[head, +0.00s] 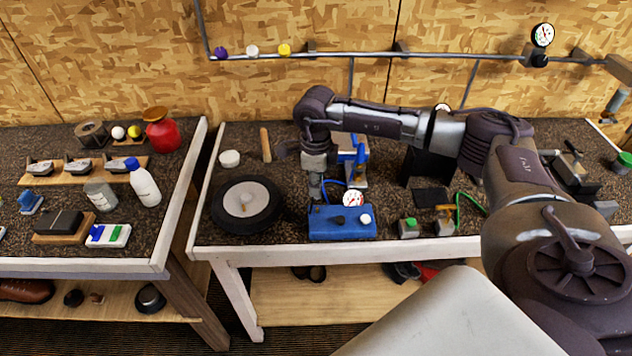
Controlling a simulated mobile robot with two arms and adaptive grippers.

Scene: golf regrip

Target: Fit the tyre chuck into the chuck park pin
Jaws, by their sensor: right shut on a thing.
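My right gripper (316,192) points down over the back left of a blue box (342,223) with a round white gauge (353,199). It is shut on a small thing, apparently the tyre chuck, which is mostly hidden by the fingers. A thin blue hose (335,183) curves beside the fingertips. I cannot make out the chuck park pin, nor whether the chuck touches anything. My left gripper is not in view.
A black wheel (245,204) with a pale hub lies left of the gripper. A blue and grey device (353,160) stands close behind on the right. A gap separates the left bench (110,265) from this one.

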